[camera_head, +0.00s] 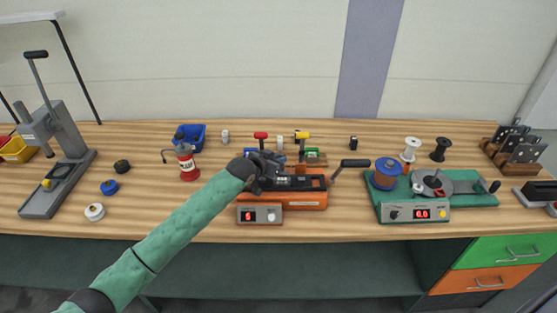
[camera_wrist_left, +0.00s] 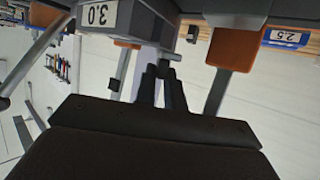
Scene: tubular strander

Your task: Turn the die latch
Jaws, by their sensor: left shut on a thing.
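The orange machine (camera_head: 310,201) with a red number display stands mid-bench. My left gripper (camera_head: 268,168) is over its left part, and the forearm hides some of it. In the left wrist view the fingers (camera_wrist_left: 163,78) are close together on a small dark stub (camera_wrist_left: 168,57), which seems to be the die latch. The stub is below a grey block (camera_wrist_left: 150,22) labelled 3.0, in a picture that is upside down. The latch's angle cannot be told. In the head view the latch is hidden by the gripper. My right gripper is not in view.
Red (camera_head: 261,136) and yellow (camera_head: 302,135) handles stand behind the machine. A black-gripped crank (camera_head: 354,163) sticks out on its right. A red oil can (camera_head: 187,162) is to the left, a green machine (camera_head: 440,188) to the right.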

